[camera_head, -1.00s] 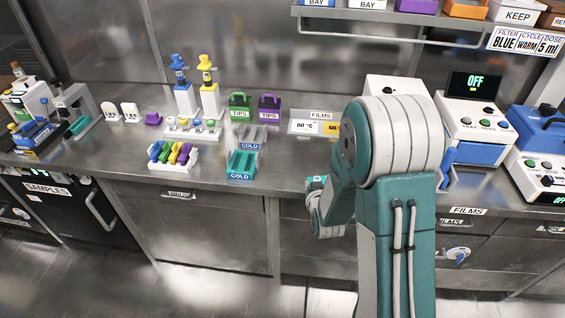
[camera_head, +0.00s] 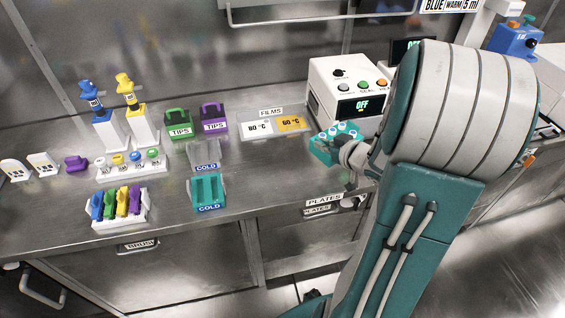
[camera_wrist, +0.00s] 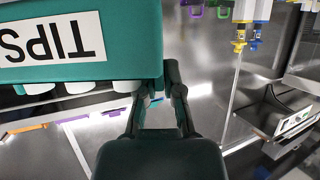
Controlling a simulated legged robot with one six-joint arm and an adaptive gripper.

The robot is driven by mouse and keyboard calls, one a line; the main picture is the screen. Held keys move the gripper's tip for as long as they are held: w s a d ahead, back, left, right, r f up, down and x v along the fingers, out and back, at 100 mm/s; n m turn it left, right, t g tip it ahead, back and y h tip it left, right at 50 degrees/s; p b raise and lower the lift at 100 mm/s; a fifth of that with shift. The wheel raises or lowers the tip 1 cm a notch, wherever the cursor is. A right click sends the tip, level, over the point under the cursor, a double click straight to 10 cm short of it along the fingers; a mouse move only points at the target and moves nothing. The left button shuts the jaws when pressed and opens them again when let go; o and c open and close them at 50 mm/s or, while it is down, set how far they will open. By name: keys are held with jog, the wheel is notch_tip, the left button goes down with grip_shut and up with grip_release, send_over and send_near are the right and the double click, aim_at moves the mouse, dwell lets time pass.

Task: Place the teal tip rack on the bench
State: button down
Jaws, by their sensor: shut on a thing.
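My gripper (camera_head: 352,155) is shut on the teal tip rack (camera_head: 334,144), which has pale round tops. My gripper's fingers (camera_wrist: 160,90) are at the rack's right end. My arm hides part of the bench to the right.
A white device (camera_head: 340,85) reading OFF stands behind the rack. Bare steel lies between the COLD rack and my gripper.

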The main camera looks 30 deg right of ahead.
jog(key=w+a+f, duration=0.5)
jog(key=w+f, duration=0.1)
jog(key=w+a+f, duration=0.3)
jog(key=w, duration=0.1)
jog(key=shift+a+f, duration=0.1)
jog(key=shift+a, duration=0.25)
jog(key=shift+w+f, duration=0.15)
jog(key=shift+f, duration=1.75)
jog(key=shift+a, duration=0.1)
jog(key=c, duration=0.8)
grip_release()
jog(key=shift+r, duration=0.1)
